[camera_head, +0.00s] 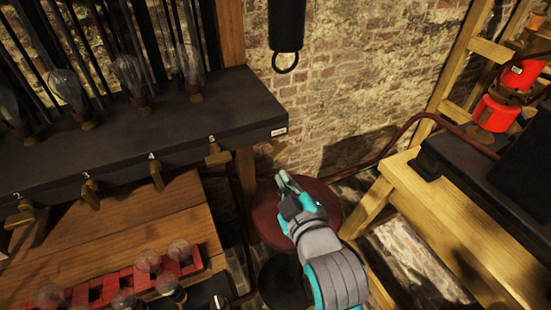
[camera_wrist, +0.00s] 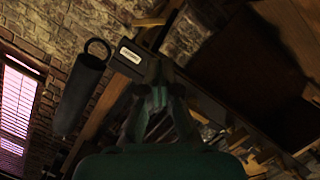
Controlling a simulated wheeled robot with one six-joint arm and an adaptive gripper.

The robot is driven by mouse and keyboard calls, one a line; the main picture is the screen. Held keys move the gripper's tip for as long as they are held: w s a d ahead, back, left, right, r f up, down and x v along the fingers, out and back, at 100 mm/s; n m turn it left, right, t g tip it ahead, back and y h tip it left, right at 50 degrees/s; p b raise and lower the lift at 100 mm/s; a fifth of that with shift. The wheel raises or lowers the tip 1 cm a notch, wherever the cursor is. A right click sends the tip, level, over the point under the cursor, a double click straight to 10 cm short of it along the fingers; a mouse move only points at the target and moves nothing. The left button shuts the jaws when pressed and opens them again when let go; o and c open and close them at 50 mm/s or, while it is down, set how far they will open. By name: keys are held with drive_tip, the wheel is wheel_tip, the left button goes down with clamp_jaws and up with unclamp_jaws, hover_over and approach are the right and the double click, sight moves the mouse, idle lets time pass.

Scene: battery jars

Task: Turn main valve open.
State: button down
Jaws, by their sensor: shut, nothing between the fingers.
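My gripper (camera_head: 284,178) is shut and empty, in front of and below the right end of the black shelf. In the wrist view its fingertips (camera_wrist: 159,92) meet at the middle. A small tan, handle-like piece (camera_head: 277,149) shows just below the white label (camera_head: 278,131) at the shelf end, apart from my fingertips. It may be the main valve, but I cannot tell. A pale bar (camera_wrist: 148,22) near the label (camera_wrist: 130,55) shows in the wrist view. Several brass taps, one of them the rightmost tap (camera_head: 217,153), line the shelf's front edge.
The black shelf (camera_head: 240,100) bears glass jars. A black cylinder with a ring (camera_head: 286,25) hangs above. A dark red round stool (camera_head: 325,200) lies behind and below my gripper. A wooden bench (camera_head: 440,215) stands right, and a wooden table (camera_head: 120,240) left.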

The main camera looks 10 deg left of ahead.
sight(279, 149)
drive_tip(key=x, duration=1)
drive_tip(key=shift+f+n, duration=0.25)
drive_tip(key=shift+n, duration=0.45)
idle(0.5)
wheel_tip(279, 149, down, 2)
drive_tip(key=n+t, duration=0.1)
drive_tip(key=n, duration=0.2)
drive_tip(key=n+t+h, duration=0.1)
drive_tip(key=n, duration=0.2)
drive_tip(key=shift+d+t, duration=0.1)
drive_tip(key=shift+t, duration=0.2)
drive_tip(key=shift+f, duration=0.1)
drive_tip(key=shift+d, duration=0.1)
idle(0.7)
